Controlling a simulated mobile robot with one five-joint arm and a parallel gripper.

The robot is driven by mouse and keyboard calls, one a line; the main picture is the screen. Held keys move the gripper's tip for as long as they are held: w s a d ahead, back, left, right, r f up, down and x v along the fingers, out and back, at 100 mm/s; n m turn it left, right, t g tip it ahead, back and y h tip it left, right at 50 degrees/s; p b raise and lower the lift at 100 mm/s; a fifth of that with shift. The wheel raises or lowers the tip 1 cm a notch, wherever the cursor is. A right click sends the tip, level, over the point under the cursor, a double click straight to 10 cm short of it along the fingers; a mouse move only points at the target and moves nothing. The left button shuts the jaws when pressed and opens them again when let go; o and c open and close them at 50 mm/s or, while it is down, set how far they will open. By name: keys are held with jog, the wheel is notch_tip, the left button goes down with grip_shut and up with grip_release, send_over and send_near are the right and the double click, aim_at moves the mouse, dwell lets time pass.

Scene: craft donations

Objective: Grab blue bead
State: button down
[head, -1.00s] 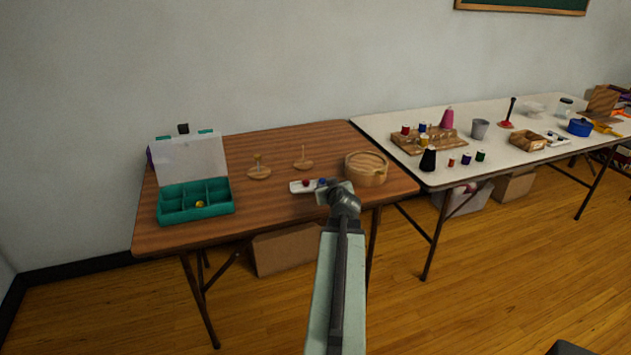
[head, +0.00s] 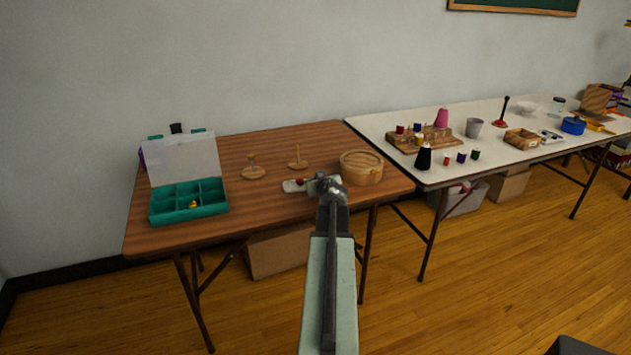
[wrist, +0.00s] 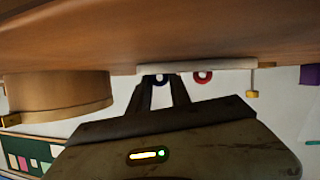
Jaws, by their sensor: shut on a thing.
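My gripper (head: 320,180) is over the right end of a small white tray (head: 288,187) on the brown table. In the wrist view, which looks upside down, its two dark fingers (wrist: 161,84) close around the dark blue bead (wrist: 160,77) at the tray (wrist: 195,67). I cannot tell whether the bead is lifted off the tray. In the head view the gripper hides the blue bead. A red bead (head: 300,182) sits on the tray just left of the gripper; it also shows in the wrist view (wrist: 203,77), apart from the fingers.
A round wooden container (head: 361,168) stands close to the right of my gripper. Two wooden peg stands (head: 254,173) (head: 297,164) are behind and left. A teal compartment box (head: 188,216) with its lid up is at the left. The table between box and tray is clear.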

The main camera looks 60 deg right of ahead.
jog(key=shift+w+a, duration=0.1)
jog(key=shift+a, duration=0.05)
notch_tip(320, 180, up, 10)
jog(key=p, duration=1)
